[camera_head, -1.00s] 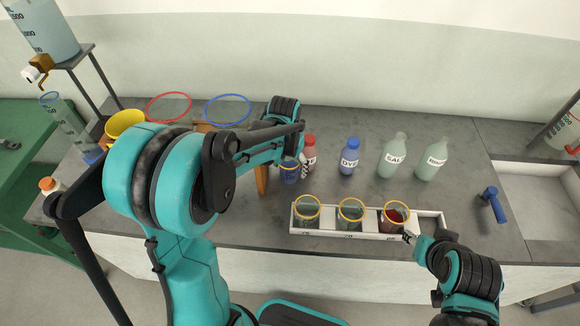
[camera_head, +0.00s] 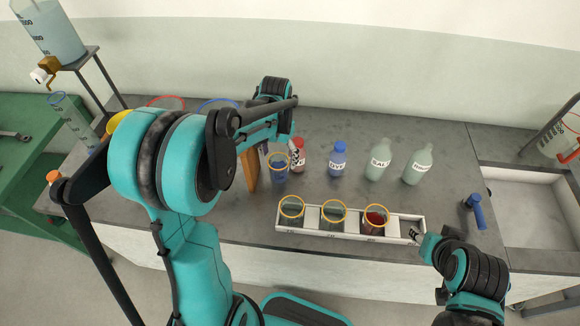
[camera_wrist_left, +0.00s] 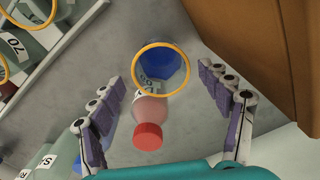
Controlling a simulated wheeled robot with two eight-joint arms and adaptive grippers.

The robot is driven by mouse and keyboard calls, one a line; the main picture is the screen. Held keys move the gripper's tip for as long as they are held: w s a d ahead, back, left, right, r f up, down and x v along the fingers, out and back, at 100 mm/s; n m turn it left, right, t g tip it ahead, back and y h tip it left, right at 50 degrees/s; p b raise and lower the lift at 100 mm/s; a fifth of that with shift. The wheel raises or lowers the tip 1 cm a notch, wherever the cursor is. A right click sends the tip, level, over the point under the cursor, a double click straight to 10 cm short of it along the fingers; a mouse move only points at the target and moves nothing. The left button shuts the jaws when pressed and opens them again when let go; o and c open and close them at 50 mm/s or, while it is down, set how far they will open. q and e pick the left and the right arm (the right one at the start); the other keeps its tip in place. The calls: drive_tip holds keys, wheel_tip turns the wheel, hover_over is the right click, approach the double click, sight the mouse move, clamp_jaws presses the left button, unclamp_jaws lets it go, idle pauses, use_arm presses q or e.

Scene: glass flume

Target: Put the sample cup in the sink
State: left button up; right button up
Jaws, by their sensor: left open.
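The blue-filled cup with a yellow rim (camera_head: 279,169) stands on the bench in front of the red-capped bottle. It also shows in the left wrist view (camera_wrist_left: 163,68), upright between the finger lines. My left gripper (camera_head: 280,147) is open above and behind this cup, with nothing held; its spread fingers show in the wrist view (camera_wrist_left: 160,80). The sink (camera_head: 525,195) is a pale recessed basin at the right. My right gripper (camera_head: 420,238) is at the right end of the rack; its jaw opening is unclear.
A white rack (camera_head: 405,232) holds three yellow-rimmed cups, the right one with red contents (camera_head: 375,220). Behind stand the red-capped bottle (camera_head: 298,157), a blue bottle (camera_head: 338,160) and two pale bottles (camera_head: 378,162). A brown panel (camera_head: 250,168) is left of the cup.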

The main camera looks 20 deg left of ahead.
sight(276, 162)
use_arm(q)
drive_tip(key=shift+s+a+f+b, duration=0.15)
drive_tip(key=shift+a+f+b, duration=0.1)
drive_tip(key=shift+f, duration=0.35)
drive_tip(key=shift+s+a+f+b, duration=0.1)
drive_tip(key=shift+a+f, duration=0.1)
drive_tip(key=shift+f, duration=0.7)
drive_tip(key=f+b, duration=0.1)
drive_tip(key=f, duration=0.1)
drive_tip(key=f+b, duration=0.1)
drive_tip(key=shift+w+d+f, duration=0.2)
drive_tip(key=shift+d+f, duration=0.15)
drive_tip(key=shift+d, duration=0.05)
drive_tip(key=shift+a+f, duration=0.1)
drive_tip(key=shift+f, duration=0.3)
drive_tip(key=shift+r, duration=0.1)
drive_tip(key=shift+c, duration=1.1)
drive_tip(key=c, duration=1.2)
use_arm(e)
drive_tip(key=f, duration=0.2)
drive_tip(key=a, duration=0.1)
drive_tip(key=shift+s+f, duration=0.25)
drive_tip(key=shift+f, duration=0.15)
use_arm(q)
drive_tip(key=shift+o, duration=0.2)
